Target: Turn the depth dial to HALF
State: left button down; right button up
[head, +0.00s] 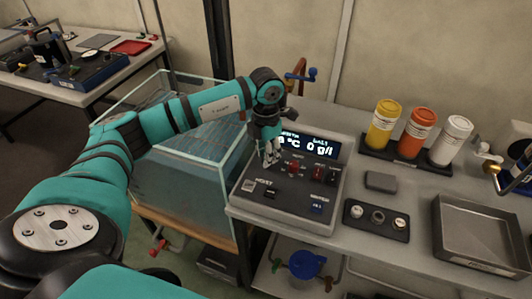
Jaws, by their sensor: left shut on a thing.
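The grey control console (262,209) stands on the bench right of the glass tank. Its lit display shows "°C" and "0 g/l"; my arm covers the left part of it. My left gripper (270,160) reaches down onto the upper left of the console face, below the display. It is shut on a dial there. The fingers hide that dial, so its pointer and markings cannot be read, and I cannot tell if it is the depth dial. Red switches (294,168) sit just right of the fingers. A blue button (317,208) is at the lower right. My right gripper is not in view.
The glass tank (195,200) stands left of the console, under my left arm. Yellow (382,125), orange (415,132) and white (450,142) canisters stand behind right. A black plate with round knobs (377,219) and a grey tray (487,229) lie right. A blue-handled valve (302,72) rises behind.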

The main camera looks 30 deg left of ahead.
pick_arm(q)
jog(key=c, duration=1.1)
grip_release()
jog(key=shift+o, duration=0.2)
notch_tip(320, 180, up, 12)
